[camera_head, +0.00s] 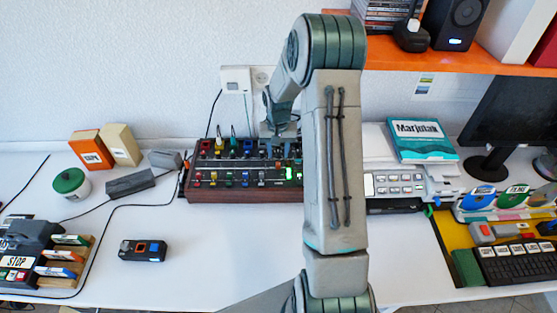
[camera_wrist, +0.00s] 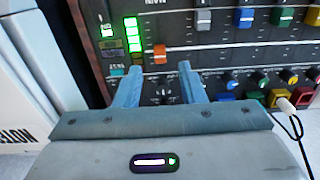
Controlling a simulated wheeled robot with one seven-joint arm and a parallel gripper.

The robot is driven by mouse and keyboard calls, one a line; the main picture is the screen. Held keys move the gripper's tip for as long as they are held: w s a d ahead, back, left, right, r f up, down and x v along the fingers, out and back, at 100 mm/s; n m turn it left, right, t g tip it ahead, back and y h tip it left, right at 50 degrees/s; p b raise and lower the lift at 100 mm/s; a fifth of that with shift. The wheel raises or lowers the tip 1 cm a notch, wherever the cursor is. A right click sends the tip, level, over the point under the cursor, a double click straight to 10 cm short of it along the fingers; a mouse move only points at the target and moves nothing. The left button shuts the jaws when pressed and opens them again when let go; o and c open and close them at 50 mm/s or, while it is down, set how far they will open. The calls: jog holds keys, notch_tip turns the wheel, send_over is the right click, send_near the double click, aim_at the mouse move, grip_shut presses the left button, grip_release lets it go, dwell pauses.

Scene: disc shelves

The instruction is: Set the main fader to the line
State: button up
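The mixer (camera_head: 246,194) is a dark panel with a reddish-brown front, standing against the back wall. In the wrist view, its orange main fader cap (camera_wrist: 159,54) sits in a slot under the partly cut-off, upside-down MAIN label (camera_wrist: 153,2). My gripper (camera_wrist: 158,72) is open, with its two blue-grey fingers spread apart. The cap shows just beyond the fingertips and between them, and no contact is visible. In the head view, my gripper (camera_head: 280,130) is over the back of the mixer. My arm hides the mixer's right end there.
A lit green level meter (camera_wrist: 133,35) is left of the orange cap. Grey, blue and yellow fader caps and several knobs lie to the right. A white printer-like device (camera_head: 400,183) stands close right of the mixer. The table front is largely clear.

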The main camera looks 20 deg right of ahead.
aim_at(277, 165)
notch_tip(277, 165, up, 9)
jog(key=shift+f+b, duration=0.15)
jog(key=shift+b, duration=0.3)
jog(key=s+a+r+n+t, duration=0.1)
jog(key=s+a+r+n, duration=0.1)
jog(key=s+a+r, duration=0.8)
jog(key=s+a+r+n+t, duration=0.2)
jog(key=s, duration=1.4)
jog(key=shift+s+a+r+n, duration=0.15)
jog(key=shift+s+a+n, duration=0.1)
jog(key=shift+n, duration=0.15)
jog(key=shift+d, duration=0.1)
